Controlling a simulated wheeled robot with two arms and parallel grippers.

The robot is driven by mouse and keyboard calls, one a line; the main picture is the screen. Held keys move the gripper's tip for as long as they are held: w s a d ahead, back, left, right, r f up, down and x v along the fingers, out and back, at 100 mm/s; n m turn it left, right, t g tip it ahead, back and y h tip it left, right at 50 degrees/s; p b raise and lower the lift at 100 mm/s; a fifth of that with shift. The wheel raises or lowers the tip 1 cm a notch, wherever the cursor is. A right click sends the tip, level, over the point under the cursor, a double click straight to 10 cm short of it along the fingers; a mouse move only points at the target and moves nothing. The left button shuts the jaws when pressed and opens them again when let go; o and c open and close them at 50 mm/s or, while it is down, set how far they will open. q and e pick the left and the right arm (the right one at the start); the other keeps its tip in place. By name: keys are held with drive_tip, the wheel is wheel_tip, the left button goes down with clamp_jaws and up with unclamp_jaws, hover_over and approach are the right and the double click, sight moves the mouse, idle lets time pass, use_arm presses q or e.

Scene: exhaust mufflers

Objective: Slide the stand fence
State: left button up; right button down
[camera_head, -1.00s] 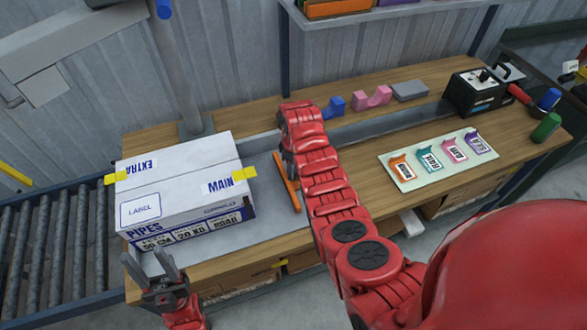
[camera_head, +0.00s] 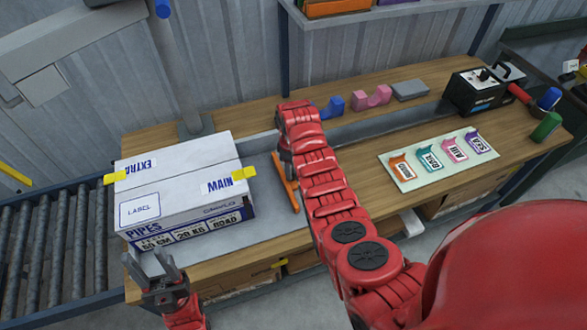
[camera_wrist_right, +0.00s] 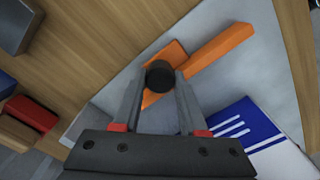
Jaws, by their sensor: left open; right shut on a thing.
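The orange stand fence (camera_head: 288,190) lies on the grey metal stand plate (camera_head: 266,205), to the right of the white pipes box (camera_head: 185,190). In the right wrist view the orange fence (camera_wrist_right: 222,48) carries a round black knob (camera_wrist_right: 160,75). My right gripper (camera_wrist_right: 160,82) is shut on this knob from above. In the head view the right gripper (camera_head: 285,158) is mostly hidden behind its red arm. A visible gap separates the fence from the box. My left gripper (camera_head: 150,268) is open and empty, in front of the box near the table's front edge.
A roller conveyor (camera_head: 50,240) stands at the left. A pale board (camera_head: 440,160) with several coloured packets lies on the right. Blue (camera_head: 333,107) and pink (camera_head: 371,97) blocks and a black device (camera_head: 480,88) stand towards the back.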

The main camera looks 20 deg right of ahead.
drive_tip(key=a, duration=0.3)
drive_tip(key=shift+s+f+b, duration=0.1)
drive_tip(key=shift+f+b, duration=0.1)
drive_tip(key=shift+b, duration=0.2)
drive_tip(key=shift+a+r, duration=0.15)
drive_tip(key=shift+a, duration=0.2)
drive_tip(key=shift+c, duration=2.2)
unclamp_jaws()
drive_tip(key=shift+d, duration=0.1)
drive_tip(key=shift+r, duration=0.6)
wheel_tip(320, 180, up, 4)
wheel_tip(320, 180, up, 12)
drive_tip(key=p, duration=0.7)
hover_over(282, 178)
drive_tip(key=shift+s+r, duration=0.1)
drive_tip(key=shift+r, duration=0.05)
